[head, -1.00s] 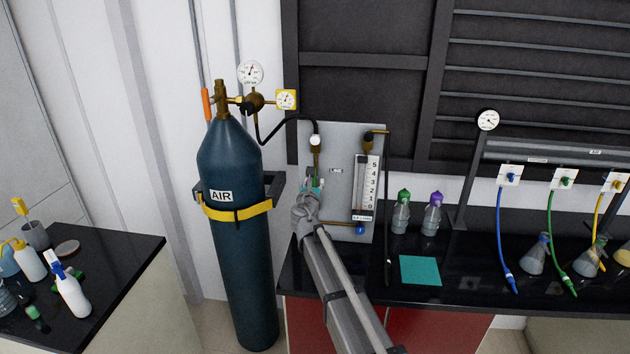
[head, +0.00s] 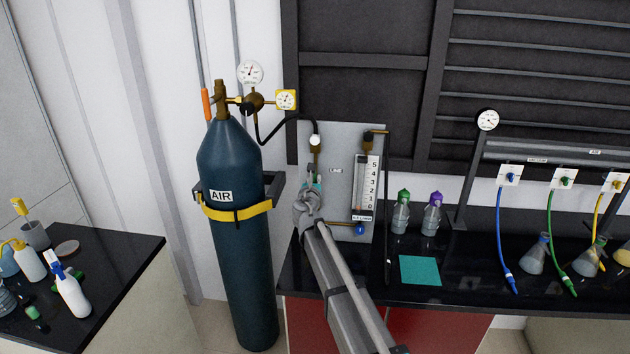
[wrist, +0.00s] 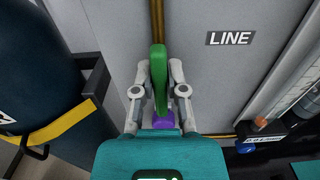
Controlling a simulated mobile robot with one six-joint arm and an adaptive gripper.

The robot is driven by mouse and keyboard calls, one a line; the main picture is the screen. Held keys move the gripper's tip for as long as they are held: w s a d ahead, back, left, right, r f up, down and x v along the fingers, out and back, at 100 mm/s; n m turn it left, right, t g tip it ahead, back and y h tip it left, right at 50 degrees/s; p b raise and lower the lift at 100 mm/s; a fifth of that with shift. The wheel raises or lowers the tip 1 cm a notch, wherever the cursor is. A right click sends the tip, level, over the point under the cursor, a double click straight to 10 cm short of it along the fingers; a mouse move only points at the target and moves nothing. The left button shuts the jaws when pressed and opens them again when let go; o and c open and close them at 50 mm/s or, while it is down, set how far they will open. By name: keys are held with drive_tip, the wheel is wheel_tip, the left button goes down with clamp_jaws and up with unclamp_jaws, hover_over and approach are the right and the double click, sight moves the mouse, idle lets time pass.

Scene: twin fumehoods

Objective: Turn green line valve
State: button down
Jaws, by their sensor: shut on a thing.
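The green line valve's handle (wrist: 158,85) stands upright in the wrist view, in line with the brass pipe (wrist: 157,20) above it. My gripper (wrist: 160,95) has one finger on each side of the handle and is shut on it. A small purple piece (wrist: 163,121) shows low between the fingers. In the head view my gripper (head: 313,178) is at the left part of the grey panel (head: 345,145), left of the "LINE" label; it largely hides the valve there.
The blue AIR cylinder (head: 232,270) with its yellow strap stands close on the left. A flowmeter (head: 365,185) is on the panel's right side. Two small bottles and a teal pad (head: 420,270) are on the black bench right of my arm.

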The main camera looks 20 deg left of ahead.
drive_tip(key=shift+m, duration=0.4)
drive_tip(key=m, duration=0.4)
drive_tip(key=shift+d, duration=0.2)
drive_tip(key=m, duration=0.4)
drive_tip(key=shift+d+f+m, duration=0.1)
drive_tip(key=shift+f+m, duration=0.05)
drive_tip(key=shift+m, duration=0.15)
drive_tip(key=shift+d+f+m+b, duration=0.1)
drive_tip(key=shift+f+m+b, duration=0.1)
drive_tip(key=shift+m, duration=1.95)
drive_tip(key=shift+f+m+b, duration=0.1)
drive_tip(key=shift+m+b, duration=0.1)
drive_tip(key=shift+m, duration=1.95)
drive_tip(key=c, duration=0.7)
unclamp_jaws()
